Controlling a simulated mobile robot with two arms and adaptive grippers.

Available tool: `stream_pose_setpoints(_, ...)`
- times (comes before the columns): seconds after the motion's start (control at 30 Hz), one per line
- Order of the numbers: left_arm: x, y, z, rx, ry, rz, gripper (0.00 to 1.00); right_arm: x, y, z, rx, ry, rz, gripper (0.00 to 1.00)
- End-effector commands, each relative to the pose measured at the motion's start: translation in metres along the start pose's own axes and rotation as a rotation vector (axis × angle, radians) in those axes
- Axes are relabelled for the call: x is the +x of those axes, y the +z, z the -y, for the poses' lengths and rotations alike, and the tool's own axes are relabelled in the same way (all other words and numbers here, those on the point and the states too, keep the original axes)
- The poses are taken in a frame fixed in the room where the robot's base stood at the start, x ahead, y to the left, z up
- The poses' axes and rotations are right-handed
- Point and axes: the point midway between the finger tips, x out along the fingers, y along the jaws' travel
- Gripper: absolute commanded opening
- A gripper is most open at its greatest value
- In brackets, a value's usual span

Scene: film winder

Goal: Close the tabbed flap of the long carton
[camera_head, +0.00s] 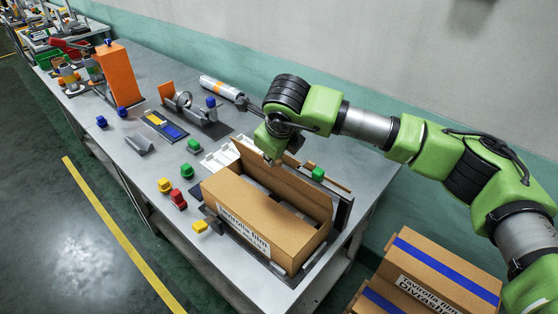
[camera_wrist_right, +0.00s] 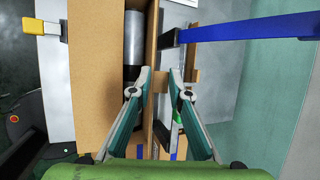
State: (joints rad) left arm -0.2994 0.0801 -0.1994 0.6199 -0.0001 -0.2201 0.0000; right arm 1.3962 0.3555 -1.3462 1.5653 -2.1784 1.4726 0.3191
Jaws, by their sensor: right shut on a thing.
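The long brown carton (camera_head: 232,196) stands on the grey bench with a printed label on its near side. Its flap (camera_head: 290,181) stands raised along the far long side. In the right wrist view the carton (camera_wrist_right: 88,90) is seen from above, with a grey and black cylinder (camera_wrist_right: 134,40) inside. The tab is hard to make out. My left gripper is not in view.
A dark upright guide (camera_head: 345,212) stands just behind the carton, with a green knob (camera_head: 318,174) near it. Red, yellow and green knobs lie left of the carton. Labelled cartons with blue tape (camera_head: 440,277) stand at lower right. A wall runs behind the bench.

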Motion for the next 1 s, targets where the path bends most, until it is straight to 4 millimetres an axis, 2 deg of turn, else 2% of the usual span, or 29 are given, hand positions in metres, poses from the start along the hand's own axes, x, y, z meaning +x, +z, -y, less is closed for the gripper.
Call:
stream_pose_setpoints(0.03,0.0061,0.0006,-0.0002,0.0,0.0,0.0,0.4,0.0036,-0.0014,-0.0071,-0.002,0.01,-0.001,0.0)
stream_pose_setpoints(0.1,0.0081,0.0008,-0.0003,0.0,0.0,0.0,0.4,0.0031,-0.0016,-0.0086,-0.001,0.011,-0.003,0.0)
stream_pose_setpoints(0.57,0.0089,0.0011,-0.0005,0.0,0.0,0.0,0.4,0.0026,-0.0026,-0.0113,-0.002,0.016,-0.008,0.0)
stream_pose_setpoints(0.6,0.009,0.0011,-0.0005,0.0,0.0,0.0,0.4,0.0028,-0.0028,-0.0114,-0.002,0.017,-0.009,0.25)
stream_pose_setpoints(0.63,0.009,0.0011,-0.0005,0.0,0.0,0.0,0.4,0.0028,-0.0028,-0.0113,-0.002,0.017,-0.009,0.33)
stream_pose_setpoints(1.0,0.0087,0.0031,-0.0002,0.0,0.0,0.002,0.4,-0.0007,-0.001,-0.008,-0.001,0.01,-0.004,0.33)
